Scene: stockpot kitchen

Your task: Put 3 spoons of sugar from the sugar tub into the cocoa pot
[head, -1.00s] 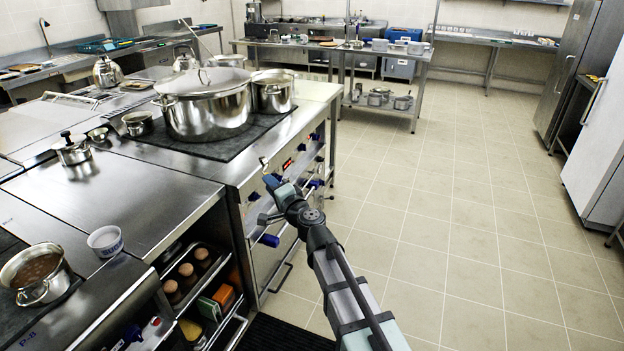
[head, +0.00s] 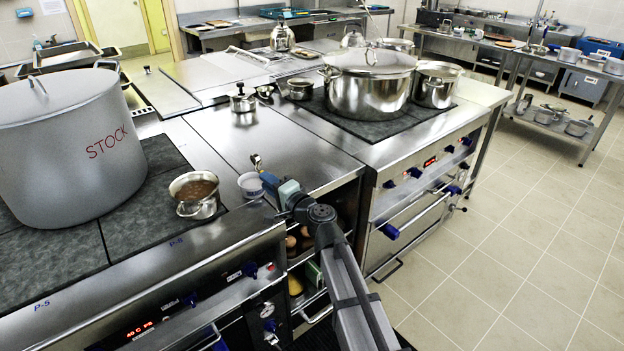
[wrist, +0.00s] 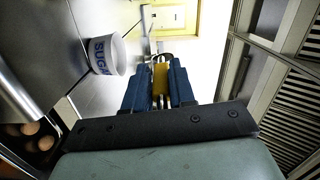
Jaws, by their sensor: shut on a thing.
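The cocoa pot (head: 195,204), a small steel pot of brown liquid, stands on the dark hob plate at the counter's front edge. The white sugar tub (head: 251,185) stands to its right; in the wrist view the tub (wrist: 106,55), lettered SUGAR in blue, is left of my fingers. My gripper (head: 268,181) is just right of the tub in the head view. In the wrist view my gripper (wrist: 160,82) is shut on a spoon (wrist: 162,57), its metal end beyond the fingers. Whether the spoon holds sugar cannot be told. The tub's contents are hidden.
A large STOCK pot (head: 70,150) stands left of the cocoa pot. A lidded steel pot (head: 368,88) and a smaller pot (head: 436,85) stand on the hob behind. A lidded steel container (head: 243,102) is at the back. Bare steel counter (head: 270,140) lies behind the tub.

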